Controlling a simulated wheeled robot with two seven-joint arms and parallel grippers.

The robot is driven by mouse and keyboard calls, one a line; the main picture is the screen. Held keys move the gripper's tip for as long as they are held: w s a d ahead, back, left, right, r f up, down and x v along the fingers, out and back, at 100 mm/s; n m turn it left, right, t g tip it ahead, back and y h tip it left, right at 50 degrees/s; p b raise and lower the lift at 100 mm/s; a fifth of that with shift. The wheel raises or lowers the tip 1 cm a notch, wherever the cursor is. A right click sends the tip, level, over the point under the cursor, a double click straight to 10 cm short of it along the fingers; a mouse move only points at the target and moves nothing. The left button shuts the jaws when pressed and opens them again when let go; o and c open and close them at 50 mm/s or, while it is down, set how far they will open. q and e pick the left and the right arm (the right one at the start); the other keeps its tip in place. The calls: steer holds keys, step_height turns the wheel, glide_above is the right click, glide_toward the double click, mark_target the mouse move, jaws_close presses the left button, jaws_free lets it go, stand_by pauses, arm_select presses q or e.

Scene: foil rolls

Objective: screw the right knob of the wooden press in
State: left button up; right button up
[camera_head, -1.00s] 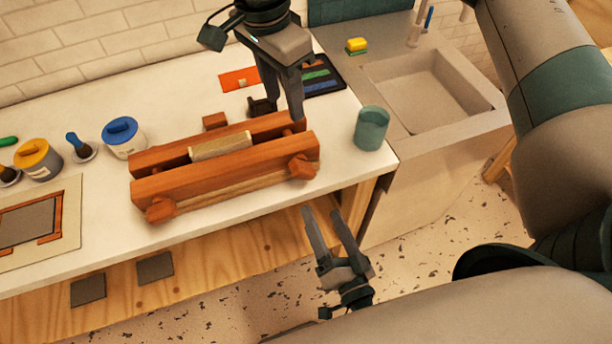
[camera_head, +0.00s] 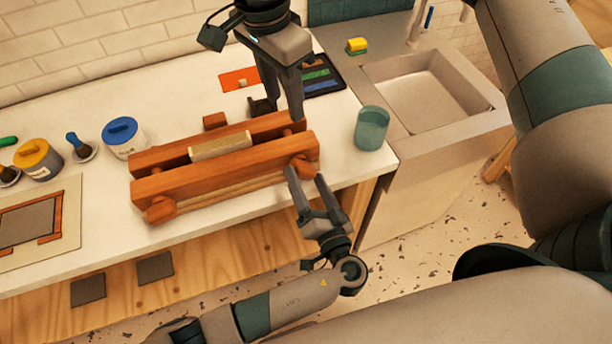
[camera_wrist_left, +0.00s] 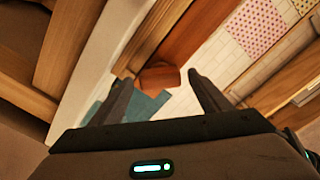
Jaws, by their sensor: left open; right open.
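The wooden press (camera_head: 215,173) lies on the white counter, with a pale block (camera_head: 220,146) between its two red-brown beams. Its right knob (camera_head: 301,163) sits at the right end of the front beam, and its left knob (camera_head: 160,209) at the left end. My left gripper (camera_head: 306,176) is open just in front of the right knob. In the left wrist view the right knob (camera_wrist_left: 158,77) shows ahead, between the open fingers; I cannot tell whether they touch it. My right gripper (camera_head: 284,106) points down, open, at the press's right rear end, partly hiding it.
A teal cup (camera_head: 371,128) stands right of the press, near the counter's edge. A sink (camera_head: 428,100) lies farther right. Blue-lidded (camera_head: 123,138) and yellow-lidded (camera_head: 38,160) jars stand at the left. A dark tray (camera_head: 322,78) lies behind my right gripper.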

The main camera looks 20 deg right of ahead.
arm_select(q)
steer(key=shift+w, duration=0.6)
steer(key=shift+c, duration=0.6)
steer(key=c, duration=0.9)
steer(key=shift+c, duration=0.2)
steer(key=shift+m, duration=0.3)
steer(key=m, duration=0.3)
steer(key=shift+m, duration=1.7)
